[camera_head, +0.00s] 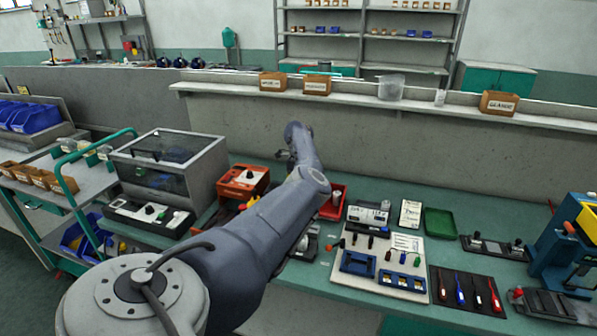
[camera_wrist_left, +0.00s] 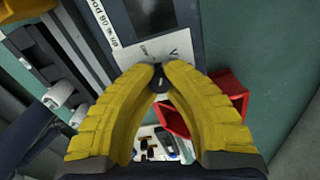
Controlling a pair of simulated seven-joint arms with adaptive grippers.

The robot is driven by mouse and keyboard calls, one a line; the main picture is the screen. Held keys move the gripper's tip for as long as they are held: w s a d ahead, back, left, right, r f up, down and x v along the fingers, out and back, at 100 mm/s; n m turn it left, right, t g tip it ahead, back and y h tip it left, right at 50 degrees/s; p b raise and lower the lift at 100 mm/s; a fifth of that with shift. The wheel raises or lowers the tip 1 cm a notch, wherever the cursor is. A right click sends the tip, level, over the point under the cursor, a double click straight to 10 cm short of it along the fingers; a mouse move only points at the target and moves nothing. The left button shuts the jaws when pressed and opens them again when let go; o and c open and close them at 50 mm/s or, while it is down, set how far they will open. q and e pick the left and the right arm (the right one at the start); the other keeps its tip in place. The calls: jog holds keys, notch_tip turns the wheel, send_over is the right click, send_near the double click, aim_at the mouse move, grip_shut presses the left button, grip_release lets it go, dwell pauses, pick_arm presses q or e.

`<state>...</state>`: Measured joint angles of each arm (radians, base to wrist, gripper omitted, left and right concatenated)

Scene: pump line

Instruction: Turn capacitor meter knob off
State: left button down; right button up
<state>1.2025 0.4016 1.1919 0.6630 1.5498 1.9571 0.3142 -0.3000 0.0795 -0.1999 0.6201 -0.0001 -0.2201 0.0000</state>
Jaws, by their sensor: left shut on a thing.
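In the left wrist view, my left gripper (camera_wrist_left: 160,72) has its two yellow fingers closed on a small dark knob (camera_wrist_left: 160,85). The knob sits at the edge of a light panel with printed marks, the meter face (camera_wrist_left: 165,48), next to a dark screen area. The fingertips cover much of the knob, so its pointer setting cannot be read. In the head view, my left arm reaches across the bench and hides the meter and most of the gripper. My right gripper is in neither view.
A red bin (camera_wrist_left: 228,88) lies close beside the fingers in the wrist view. In the head view, an orange device (camera_head: 242,182) stands left of my arm. A white tool board (camera_head: 408,242) and a green tray (camera_head: 439,223) lie to the right. A ledge wall (camera_head: 400,140) runs behind.

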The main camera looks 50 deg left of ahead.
pick_arm(q)
jog(key=n, duration=0.5)
dwell(0.6)
jog(key=c, duration=1.2)
grip_release()
notch_tip(320, 180, up, 12)
